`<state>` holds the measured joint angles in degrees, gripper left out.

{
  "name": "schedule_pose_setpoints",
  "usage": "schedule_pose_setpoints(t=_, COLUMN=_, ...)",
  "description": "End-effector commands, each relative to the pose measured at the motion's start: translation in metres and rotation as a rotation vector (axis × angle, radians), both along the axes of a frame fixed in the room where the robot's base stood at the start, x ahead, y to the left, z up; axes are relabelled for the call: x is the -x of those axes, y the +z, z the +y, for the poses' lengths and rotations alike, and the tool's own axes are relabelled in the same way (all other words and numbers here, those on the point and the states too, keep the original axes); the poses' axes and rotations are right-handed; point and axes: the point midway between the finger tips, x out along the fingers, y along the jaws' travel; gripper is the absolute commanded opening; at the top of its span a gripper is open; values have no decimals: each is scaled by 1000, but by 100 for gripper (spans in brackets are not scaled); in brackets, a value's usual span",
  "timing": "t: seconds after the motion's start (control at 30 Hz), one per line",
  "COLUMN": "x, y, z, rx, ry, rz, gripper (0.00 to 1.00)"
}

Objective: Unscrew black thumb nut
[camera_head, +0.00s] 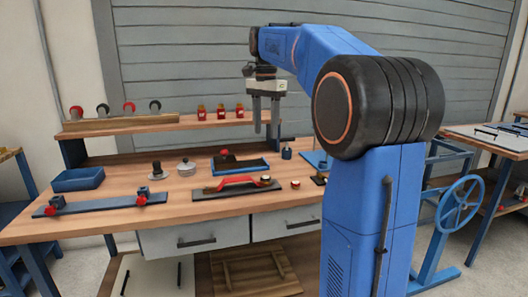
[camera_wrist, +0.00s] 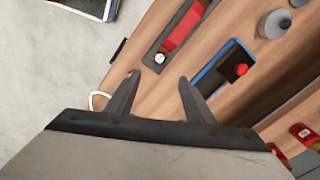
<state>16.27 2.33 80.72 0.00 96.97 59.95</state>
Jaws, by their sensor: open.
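My gripper (camera_head: 266,130) hangs pointing down above the back part of the bench, its two fingers apart and empty. In the wrist view, the open fingers (camera_wrist: 159,78) reach toward the bench top, with nothing between them. I cannot tell for certain which piece is the black thumb nut.
A blue tray (camera_head: 255,172) lies behind the plate. A dark knob on a base (camera_head: 156,171) and a silver disc (camera_head: 186,168) stand left of it. A blue bin (camera_head: 78,179) is far left. The bench front is partly clear.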

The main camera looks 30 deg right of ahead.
Motion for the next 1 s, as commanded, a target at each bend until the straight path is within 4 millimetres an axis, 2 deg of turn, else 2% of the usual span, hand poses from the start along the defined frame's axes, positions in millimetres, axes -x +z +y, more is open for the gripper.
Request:
schedule_pose_setpoints(t=0.8, x=1, y=-128, z=1, rx=0, ry=3, rz=2, gripper=49)
schedule_pose_setpoints(t=1.0, x=0, y=-152, z=1, rx=0, ry=3, rz=1, gripper=49)
